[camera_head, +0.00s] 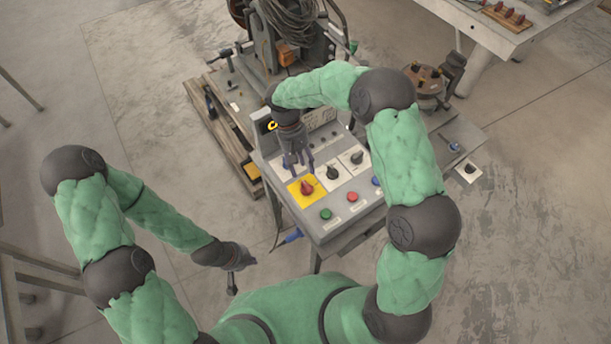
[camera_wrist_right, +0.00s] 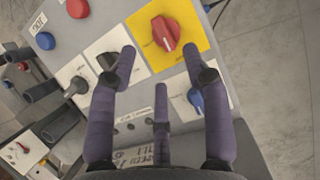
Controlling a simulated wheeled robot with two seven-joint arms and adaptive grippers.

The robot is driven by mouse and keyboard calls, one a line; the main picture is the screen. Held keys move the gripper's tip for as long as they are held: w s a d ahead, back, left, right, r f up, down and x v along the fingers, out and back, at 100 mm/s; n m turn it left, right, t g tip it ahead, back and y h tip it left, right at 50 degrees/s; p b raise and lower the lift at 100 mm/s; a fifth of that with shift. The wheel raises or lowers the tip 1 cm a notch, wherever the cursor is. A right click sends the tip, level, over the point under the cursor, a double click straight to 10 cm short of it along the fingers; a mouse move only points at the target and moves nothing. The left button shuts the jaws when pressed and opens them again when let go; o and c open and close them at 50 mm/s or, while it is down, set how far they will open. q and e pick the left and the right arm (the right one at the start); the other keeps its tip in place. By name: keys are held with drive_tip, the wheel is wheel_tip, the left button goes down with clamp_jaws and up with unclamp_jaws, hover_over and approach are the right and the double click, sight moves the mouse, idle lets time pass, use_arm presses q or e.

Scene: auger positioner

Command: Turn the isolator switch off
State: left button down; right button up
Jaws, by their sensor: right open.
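The isolator switch is a red rotary knob (camera_head: 307,187) on a yellow square plate on the sloped grey control panel (camera_head: 362,213). It shows large in the right wrist view (camera_wrist_right: 165,33), its grip bar tilted and just beyond the fingertips. My right gripper (camera_head: 300,168) hangs over the panel, close behind the red knob. Its fingers (camera_wrist_right: 160,75) are spread open and empty, apart from the knob. My left gripper (camera_head: 238,270) hangs low at the left of the panel, away from it; its fingers are too small to judge.
Black rotary knobs (camera_head: 333,172) sit right of the yellow plate. A green button (camera_head: 326,214) and a red button (camera_head: 352,197) are along the panel's front. Blue knobs flank the plates. A machine with coiled cable (camera_head: 290,20) stands behind.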

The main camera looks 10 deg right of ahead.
drive_tip(key=v, duration=0.4)
drive_tip(key=shift+w+r, duration=0.1)
drive_tip(key=shift+r, duration=0.15)
idle(0.3)
